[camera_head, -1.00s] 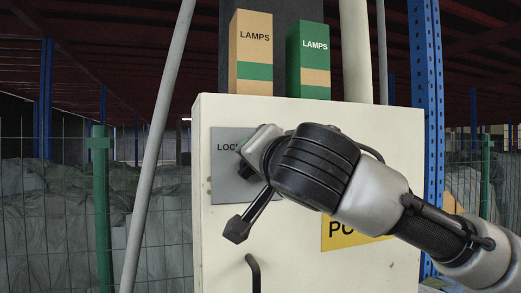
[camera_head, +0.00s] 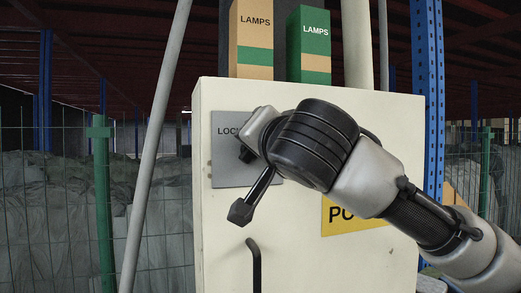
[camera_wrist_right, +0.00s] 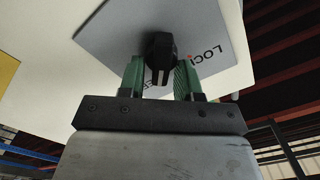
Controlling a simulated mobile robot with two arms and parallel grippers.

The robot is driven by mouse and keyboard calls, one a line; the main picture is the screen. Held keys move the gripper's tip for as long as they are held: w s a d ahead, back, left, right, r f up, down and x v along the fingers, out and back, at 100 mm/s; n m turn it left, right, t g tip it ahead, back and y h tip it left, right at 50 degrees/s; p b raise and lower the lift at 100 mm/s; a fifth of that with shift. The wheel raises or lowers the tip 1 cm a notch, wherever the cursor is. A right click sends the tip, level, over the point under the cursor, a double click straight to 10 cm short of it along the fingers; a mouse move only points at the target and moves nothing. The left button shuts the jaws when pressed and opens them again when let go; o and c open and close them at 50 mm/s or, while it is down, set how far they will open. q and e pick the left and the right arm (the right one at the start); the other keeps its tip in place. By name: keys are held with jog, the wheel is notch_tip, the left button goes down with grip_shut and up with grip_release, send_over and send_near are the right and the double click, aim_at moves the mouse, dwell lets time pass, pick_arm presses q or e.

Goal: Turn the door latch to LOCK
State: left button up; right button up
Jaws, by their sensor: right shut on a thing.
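The door latch, a black knob, sits on a grey plate (camera_head: 228,174) on the cream cabinet door. In the right wrist view the latch (camera_wrist_right: 160,50) stands between the two green fingers of my right gripper (camera_wrist_right: 160,78), which is shut on it. The word LOCK (camera_wrist_right: 207,54) shows on the plate beside the latch, and a second word is mostly hidden behind the fingers. In the head view my right gripper (camera_head: 247,148) covers most of the latch. I cannot tell which mark the latch points to. My left gripper is not in view.
Two lamp boxes, one tan (camera_head: 251,35) and one green (camera_head: 308,45), stand on top of the cabinet (camera_head: 225,235). A black door handle (camera_head: 254,262) sticks out below the plate. A slanted grey pole (camera_head: 155,140) and a wire fence (camera_head: 60,200) are at the left.

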jog(key=shift+a+f+n+b, duration=0.15)
jog(key=shift+a+n+b, duration=0.05)
jog(key=shift+n+b, duration=0.85)
jog(key=n, duration=0.5)
jog(key=a+n, duration=0.1)
jog(key=n, duration=0.3)
jog(key=n+p, duration=0.1)
jog(key=n, duration=0.4)
jog(key=shift+s+a+n, duration=0.25)
jog(key=shift+s+n, duration=0.05)
jog(key=shift+n, duration=0.05)
jog(key=o, duration=0.9)
